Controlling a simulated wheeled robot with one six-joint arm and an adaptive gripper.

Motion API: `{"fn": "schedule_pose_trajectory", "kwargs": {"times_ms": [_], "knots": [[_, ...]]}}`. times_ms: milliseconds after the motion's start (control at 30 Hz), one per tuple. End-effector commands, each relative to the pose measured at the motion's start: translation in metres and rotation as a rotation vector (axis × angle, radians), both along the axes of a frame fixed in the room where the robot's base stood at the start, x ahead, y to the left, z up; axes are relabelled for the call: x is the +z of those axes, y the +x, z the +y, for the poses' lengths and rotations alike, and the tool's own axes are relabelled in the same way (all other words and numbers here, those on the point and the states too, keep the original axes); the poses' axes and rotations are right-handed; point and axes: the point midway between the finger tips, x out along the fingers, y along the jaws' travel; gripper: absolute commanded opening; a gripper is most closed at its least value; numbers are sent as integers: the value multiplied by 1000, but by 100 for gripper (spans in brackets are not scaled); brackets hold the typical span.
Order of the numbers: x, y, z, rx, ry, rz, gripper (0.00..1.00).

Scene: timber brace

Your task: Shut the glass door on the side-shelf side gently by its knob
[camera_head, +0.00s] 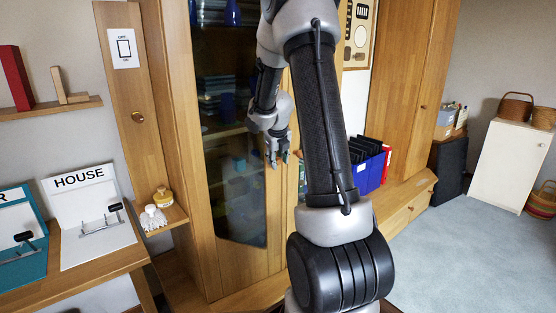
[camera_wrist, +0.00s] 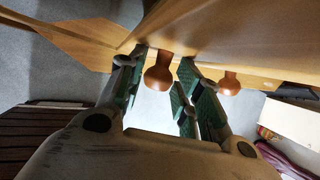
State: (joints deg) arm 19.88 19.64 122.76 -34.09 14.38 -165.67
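The glass door (camera_head: 232,170) on the side-shelf side has a wooden frame and a dark pane. In the head view it looks nearly flush with the cabinet, but I cannot tell whether it is ajar. My gripper (camera_head: 278,160) is at the door's right edge, fingers pointing down. In the wrist view my gripper (camera_wrist: 160,88) is open, its green-padded fingers apart. A round brown wooden knob (camera_wrist: 159,73) shows in the gap between the fingertips; I cannot tell whether they touch it. A second, similar knob (camera_wrist: 229,83) is outside the fingers to the right.
The small side shelf (camera_head: 166,219) left of the door holds a yellow bottle (camera_head: 163,196) and a white item. Blue file boxes (camera_head: 368,168) stand on the low wooden unit at right. A desk with a HOUSE sign (camera_head: 82,190) is at left. Carpet at right is open.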

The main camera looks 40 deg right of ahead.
Motion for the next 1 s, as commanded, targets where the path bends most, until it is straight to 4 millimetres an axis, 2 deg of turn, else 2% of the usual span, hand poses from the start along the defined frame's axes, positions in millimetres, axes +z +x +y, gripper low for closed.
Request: {"fn": "schedule_pose_trajectory", "kwargs": {"times_ms": [33, 400, 567, 700, 1000], "knots": [[4, 5, 0, 6, -3, -13, 51], [6, 5, 1, 6, -3, -14, 51], [21, -1, 5, 5, -4, -16, 51], [49, -15, 14, 1, -7, -13, 51], [46, -80, 62, 5, -1, -3, 51]]}}
